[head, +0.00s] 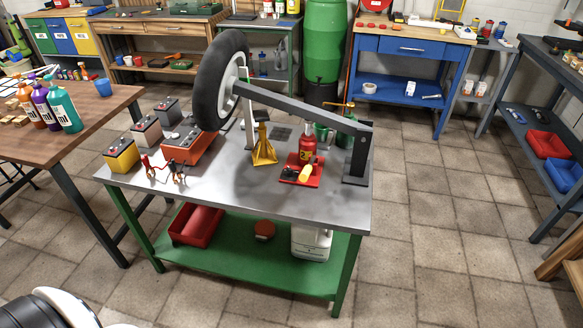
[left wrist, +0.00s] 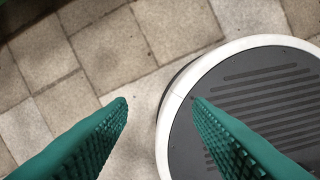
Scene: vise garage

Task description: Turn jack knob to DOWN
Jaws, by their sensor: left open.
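I cannot make out a jack knob or a DOWN mark at this size. My left gripper (left wrist: 160,101) shows only in the left wrist view; its two green ribbed fingers are apart with nothing between them, over floor tiles and my own round base. It is away from the workbench. My right gripper is in neither view.
A wooden table (head: 95,115) stands at left, shelving (head: 548,130) at right. Tiled floor (head: 430,270) is clear right of the bench.

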